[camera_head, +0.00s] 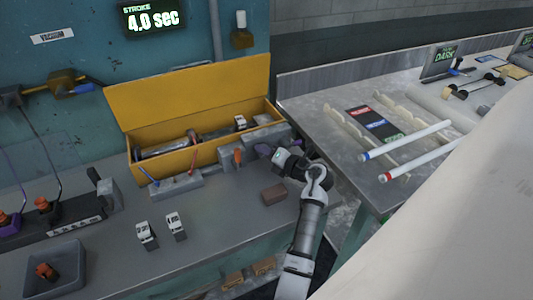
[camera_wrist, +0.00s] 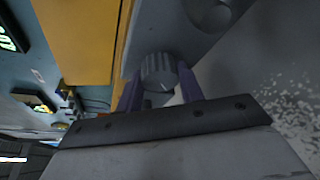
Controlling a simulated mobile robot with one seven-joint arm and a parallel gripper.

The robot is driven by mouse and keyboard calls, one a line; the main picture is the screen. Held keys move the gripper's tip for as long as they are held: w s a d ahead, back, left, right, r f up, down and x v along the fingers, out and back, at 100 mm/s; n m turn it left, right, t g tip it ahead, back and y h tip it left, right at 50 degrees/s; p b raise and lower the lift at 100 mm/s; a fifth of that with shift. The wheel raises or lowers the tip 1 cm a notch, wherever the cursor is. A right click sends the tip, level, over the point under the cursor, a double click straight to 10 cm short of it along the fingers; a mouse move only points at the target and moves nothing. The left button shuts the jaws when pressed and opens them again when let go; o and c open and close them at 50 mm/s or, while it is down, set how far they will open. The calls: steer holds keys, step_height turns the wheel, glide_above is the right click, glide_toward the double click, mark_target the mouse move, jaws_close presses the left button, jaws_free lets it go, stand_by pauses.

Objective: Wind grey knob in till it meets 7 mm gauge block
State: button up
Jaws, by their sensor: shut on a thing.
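The ribbed grey knob (camera_wrist: 158,70) sits between the two fingers of my gripper (camera_wrist: 160,82) in the wrist view, and the gripper is shut on it. The knob is at the edge of a grey fixture (camera_wrist: 205,45). In the head view my gripper (camera_head: 268,153) is at the right part of the grey fixture (camera_head: 225,160), which hides the knob there. Two small blocks with white labelled faces, one left (camera_head: 146,230) and one right (camera_head: 174,222), stand on the bench in front. Their labels are too small to read, so I cannot tell which gauge block is 7 mm.
An open yellow box (camera_head: 130,150) holding rods and a white-faced block (camera_head: 240,122) stands behind the fixture. A grey bin (camera_head: 75,280) is at front left.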

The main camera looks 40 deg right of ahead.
steer(key=o, duration=1)
steer(key=b+v, duration=0.4)
steer(key=v, duration=0.8)
steer(key=shift+s, duration=0.35)
steer(key=shift+s+r, duration=0.25)
steer(key=shift+s, duration=0.3)
